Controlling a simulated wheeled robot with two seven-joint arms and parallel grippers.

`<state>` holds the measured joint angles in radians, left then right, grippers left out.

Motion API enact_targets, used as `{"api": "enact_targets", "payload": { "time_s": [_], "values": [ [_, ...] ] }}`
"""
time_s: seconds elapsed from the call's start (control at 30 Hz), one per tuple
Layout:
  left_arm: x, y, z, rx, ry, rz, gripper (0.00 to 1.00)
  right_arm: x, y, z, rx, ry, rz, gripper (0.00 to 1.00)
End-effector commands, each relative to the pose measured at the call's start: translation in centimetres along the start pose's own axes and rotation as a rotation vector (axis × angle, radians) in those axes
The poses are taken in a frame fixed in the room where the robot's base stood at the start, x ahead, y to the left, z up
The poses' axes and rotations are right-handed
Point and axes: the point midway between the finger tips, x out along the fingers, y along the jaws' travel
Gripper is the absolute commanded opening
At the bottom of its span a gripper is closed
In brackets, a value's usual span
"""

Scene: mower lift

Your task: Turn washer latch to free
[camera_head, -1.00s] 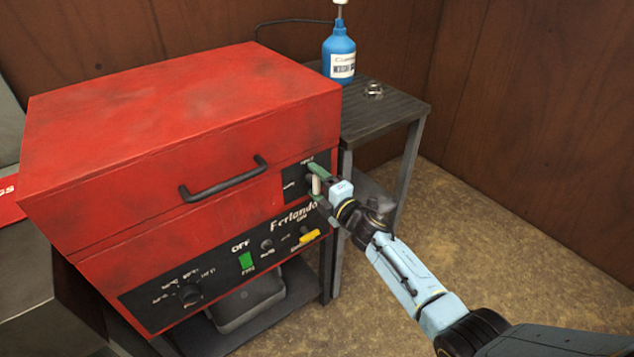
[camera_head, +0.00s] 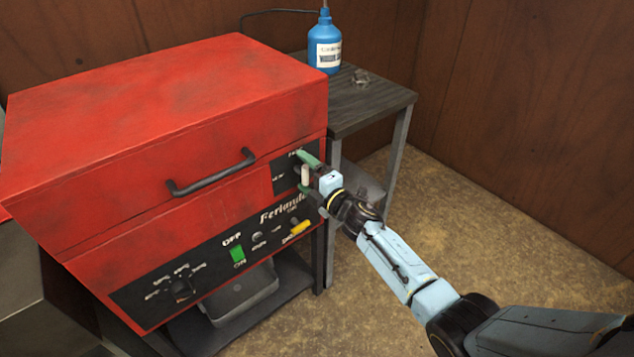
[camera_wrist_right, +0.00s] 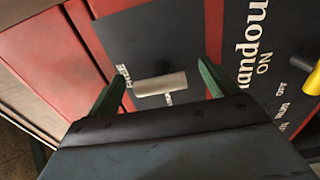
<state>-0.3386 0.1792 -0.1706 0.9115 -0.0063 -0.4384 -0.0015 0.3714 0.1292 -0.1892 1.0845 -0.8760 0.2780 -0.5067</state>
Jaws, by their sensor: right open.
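The red washer (camera_head: 165,130) fills the left of the head view, its lid down. Its latch is a pale bar on a dark plate; it shows in the right wrist view (camera_wrist_right: 160,84), between the two green fingers. In the head view the latch (camera_head: 305,175) is partly hidden by my right gripper. My right gripper (camera_head: 306,175) is open at the plate, its fingers on either side of the latch; in the wrist view (camera_wrist_right: 165,92) gaps show between latch and fingers. I cannot tell whether the fingertips touch the plate. My left gripper is not in view.
A black lid handle (camera_head: 212,175) sticks out left of the latch. Below are a green switch (camera_head: 238,254) and a yellow knob (camera_head: 300,227). A dark side table (camera_head: 365,108) with a blue bottle (camera_head: 325,45) stands behind right. The floor at right is clear.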

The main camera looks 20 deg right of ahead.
Motion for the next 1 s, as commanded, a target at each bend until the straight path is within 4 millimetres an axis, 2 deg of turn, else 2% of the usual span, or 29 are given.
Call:
{"api": "enact_targets", "payload": {
  "time_s": [0.07,0.23,0.47,0.7,0.83,1.0],
  "values": [
    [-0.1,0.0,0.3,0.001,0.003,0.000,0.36,-0.6,0.0,0.0,0.000,-0.001,-0.002,0.86],
    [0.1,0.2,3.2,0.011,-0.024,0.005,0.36,-2.9,0.1,0.0,0.000,0.000,-0.003,0.86],
    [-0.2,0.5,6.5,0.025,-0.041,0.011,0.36,-7.8,0.1,0.0,0.000,-0.001,-0.004,0.86],
    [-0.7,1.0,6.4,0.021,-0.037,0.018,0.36,-11.8,0.0,0.0,0.002,-0.001,-0.002,0.86],
    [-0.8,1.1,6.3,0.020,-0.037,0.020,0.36,-12.9,0.0,0.0,0.001,0.000,-0.001,0.86],
    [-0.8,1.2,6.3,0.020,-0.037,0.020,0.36,-13.2,0.0,0.0,0.000,0.000,-0.001,0.86]
  ]
}}
